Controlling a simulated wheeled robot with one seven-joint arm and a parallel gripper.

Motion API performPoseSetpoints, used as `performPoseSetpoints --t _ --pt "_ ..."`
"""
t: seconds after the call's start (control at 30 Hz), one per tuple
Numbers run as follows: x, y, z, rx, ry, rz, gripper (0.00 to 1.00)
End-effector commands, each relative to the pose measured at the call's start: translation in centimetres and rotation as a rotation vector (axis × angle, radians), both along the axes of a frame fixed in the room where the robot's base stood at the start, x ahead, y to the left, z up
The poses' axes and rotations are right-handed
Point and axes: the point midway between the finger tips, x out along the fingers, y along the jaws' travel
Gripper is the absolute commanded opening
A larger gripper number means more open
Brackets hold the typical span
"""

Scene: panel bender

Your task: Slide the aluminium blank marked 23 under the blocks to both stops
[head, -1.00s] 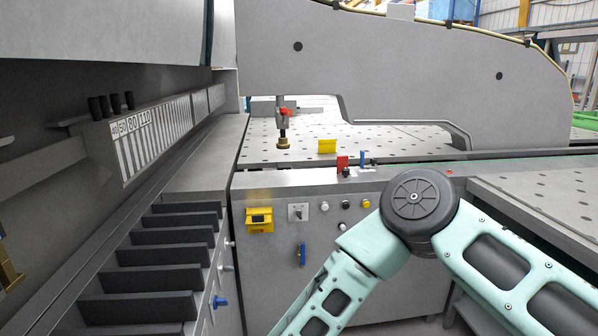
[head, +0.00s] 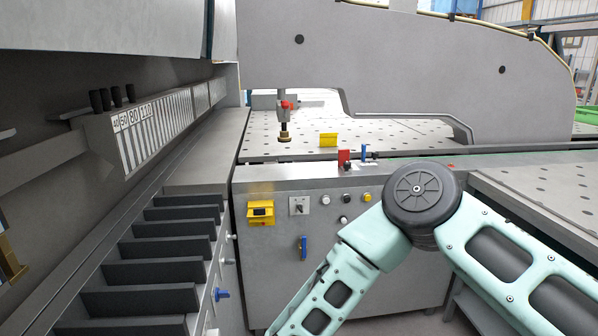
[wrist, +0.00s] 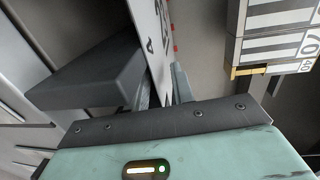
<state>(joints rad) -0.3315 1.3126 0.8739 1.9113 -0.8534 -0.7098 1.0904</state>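In the wrist view a thin pale sheet (wrist: 150,38) with dark printed marks stands edge-on, running up from between the fingers of my gripper (wrist: 163,96). The fingers appear closed on its lower edge. Its marks are cut off, so I cannot read 23. In the head view my gripper and the sheet are out of frame below; only my arm shows. The striped row of blocks (head: 160,130), with numbered labels at its near end, hangs along the machine at left. Labelled striped blocks (wrist: 278,22) also show at upper right in the wrist view. I cannot identify the two stops for certain.
Dark slatted supports (head: 170,245) lie below the blocks. A dark bar (wrist: 90,72) is close left of the fingers. A hanging clamp (head: 284,118) and a yellow block (head: 328,140) are at the perforated table (head: 400,135). A control panel (head: 330,225) faces me.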

Motion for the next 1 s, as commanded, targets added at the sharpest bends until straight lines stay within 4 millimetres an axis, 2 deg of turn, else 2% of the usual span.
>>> performPoseSetpoints --t 0.03,0.27,0.47,0.57,1.0 --pt "-0.3 0.9 0.4 0.013 -0.003 0.006 0.31" --pt "-0.4 0.9 0.3 0.013 -0.001 0.005 0.31" --pt "0.0 -0.5 0.4 0.013 -0.002 0.003 0.31" --pt "0.2 -2.3 0.5 0.012 0.0 0.003 0.31" --pt "2.1 -12.8 1.6 0.009 -0.002 -0.012 0.31"
